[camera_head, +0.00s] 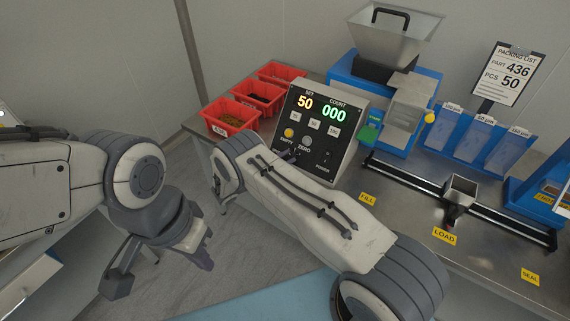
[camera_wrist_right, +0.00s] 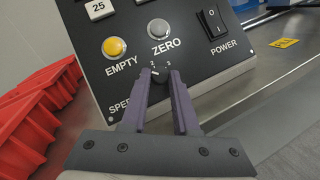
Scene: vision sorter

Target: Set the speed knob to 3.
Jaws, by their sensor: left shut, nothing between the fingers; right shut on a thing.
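The black control panel (camera_head: 345,118) carries the speed knob. In the right wrist view the dark speed knob (camera_wrist_right: 158,72) sits below the ZERO button, between the purple fingers of my right gripper (camera_wrist_right: 160,78), which is shut on it. A small pale pointer mark shows on the knob, but I cannot tell which number it points to. The small numbers above it are hard to read, and the SPEED label is partly hidden by a finger. In the head view my right gripper (camera_head: 291,155) is at the panel's lower part. My left gripper (camera_head: 204,254) is shut and empty, low at the left, away from the panel.
The yellow EMPTY button (camera_wrist_right: 114,47), grey ZERO button (camera_wrist_right: 158,28) and black POWER switch (camera_wrist_right: 213,20) are close to the right gripper. Red bins (camera_head: 230,116) stand left of the panel. A blue hopper machine (camera_head: 374,75) stands behind it. The display reads SET 50, COUNT 000.

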